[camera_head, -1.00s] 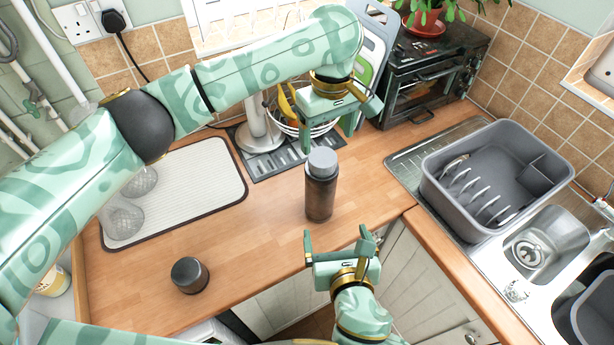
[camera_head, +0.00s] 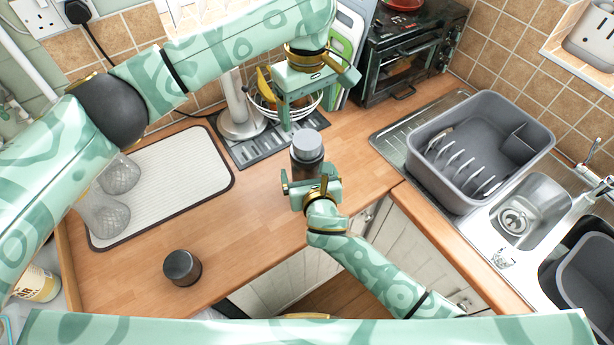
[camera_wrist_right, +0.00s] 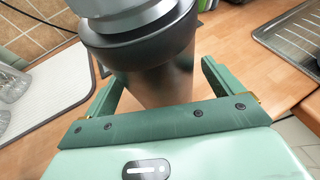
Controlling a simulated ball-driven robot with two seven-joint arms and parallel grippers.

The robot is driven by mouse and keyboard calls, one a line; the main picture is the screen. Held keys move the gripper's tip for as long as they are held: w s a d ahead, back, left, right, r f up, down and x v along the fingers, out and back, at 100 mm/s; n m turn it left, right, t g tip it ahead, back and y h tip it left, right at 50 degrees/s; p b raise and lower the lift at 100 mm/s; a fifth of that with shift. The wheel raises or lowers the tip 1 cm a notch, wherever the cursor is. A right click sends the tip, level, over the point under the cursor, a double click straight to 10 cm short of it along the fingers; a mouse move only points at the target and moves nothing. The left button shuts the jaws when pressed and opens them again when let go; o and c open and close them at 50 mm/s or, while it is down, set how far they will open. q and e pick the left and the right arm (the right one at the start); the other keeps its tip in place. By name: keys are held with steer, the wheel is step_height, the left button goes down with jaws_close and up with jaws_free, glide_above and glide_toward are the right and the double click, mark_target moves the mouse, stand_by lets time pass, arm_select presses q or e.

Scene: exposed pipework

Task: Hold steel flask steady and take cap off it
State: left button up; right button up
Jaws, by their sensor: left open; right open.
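The steel flask (camera_head: 306,167) stands upright on the wooden worktop, dark-bodied with a grey cap (camera_head: 307,144) on top. In the right wrist view the flask body (camera_wrist_right: 158,86) is between the fingers of my right gripper (camera_wrist_right: 165,80), with the cap (camera_wrist_right: 135,12) above them, cut by the top edge. My right gripper (camera_head: 308,176) is open around the flask from the near side; whether a finger touches it I cannot tell. My left gripper (camera_head: 309,110) is open and empty, above and behind the flask, fingers pointing down.
A dark round lidded pot (camera_head: 182,268) stands at the front left of the worktop. A drying mat (camera_head: 165,190) with glasses lies left. Behind are a fruit bowl (camera_head: 262,100) and a toaster oven (camera_head: 410,50). A grey dish rack (camera_head: 480,150) and sink are right.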

steer(key=shift+w+a+f, duration=0.1)
steer(key=shift+w+f, duration=0.15)
steer(key=shift+w, duration=0.3)
